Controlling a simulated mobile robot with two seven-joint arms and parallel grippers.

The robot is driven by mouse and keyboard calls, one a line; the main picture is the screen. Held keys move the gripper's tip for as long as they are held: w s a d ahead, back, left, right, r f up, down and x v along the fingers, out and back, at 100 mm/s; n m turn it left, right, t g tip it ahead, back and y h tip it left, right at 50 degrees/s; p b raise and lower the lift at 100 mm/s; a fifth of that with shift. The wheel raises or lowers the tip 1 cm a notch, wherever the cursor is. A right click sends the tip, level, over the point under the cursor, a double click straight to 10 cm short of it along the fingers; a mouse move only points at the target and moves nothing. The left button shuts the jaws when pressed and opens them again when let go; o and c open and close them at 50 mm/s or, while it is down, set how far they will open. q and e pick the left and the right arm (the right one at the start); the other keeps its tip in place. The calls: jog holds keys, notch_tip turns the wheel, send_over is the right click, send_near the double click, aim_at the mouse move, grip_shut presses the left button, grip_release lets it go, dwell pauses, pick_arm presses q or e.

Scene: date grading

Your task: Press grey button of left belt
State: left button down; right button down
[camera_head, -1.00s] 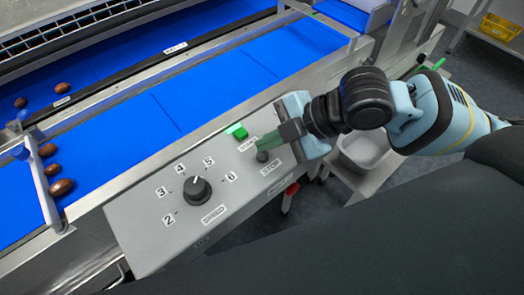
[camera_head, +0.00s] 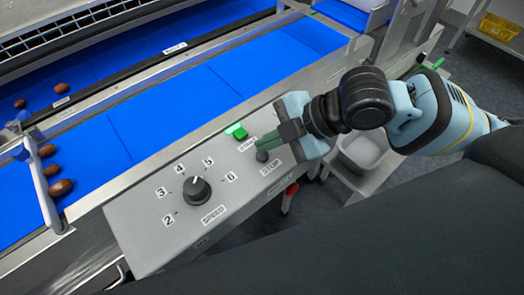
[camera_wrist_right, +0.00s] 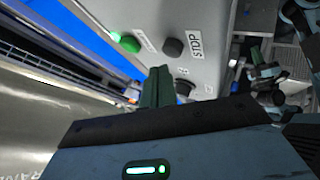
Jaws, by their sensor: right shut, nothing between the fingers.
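The grey STOP button (camera_head: 262,156) is a dark round cap on the sloped control panel (camera_head: 140,218) beside the blue belt (camera_head: 165,110). In the right wrist view the dark button (camera_wrist_right: 173,47) shows beside the STOP label, just beyond my fingers. My right gripper (camera_head: 261,142) is shut and empty, its green fingers over the panel close to the grey button. I cannot tell whether they touch it. It also shows in the right wrist view (camera_wrist_right: 157,86). My left gripper is not in view.
A lit green button (camera_head: 237,131) sits just left of my right fingertips. A black speed knob (camera_head: 197,190) is further left on the panel. Several dates (camera_head: 61,187) lie against a white gate at the belt's left. A grey bin (camera_head: 366,152) stands below my right arm.

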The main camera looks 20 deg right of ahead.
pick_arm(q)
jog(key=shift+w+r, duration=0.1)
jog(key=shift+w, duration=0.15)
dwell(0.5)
pick_arm(e)
jog(key=shift+f, duration=0.15)
jog(key=shift+f, duration=0.3)
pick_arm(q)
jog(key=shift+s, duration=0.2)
pick_arm(e)
jog(key=shift+f, duration=0.15)
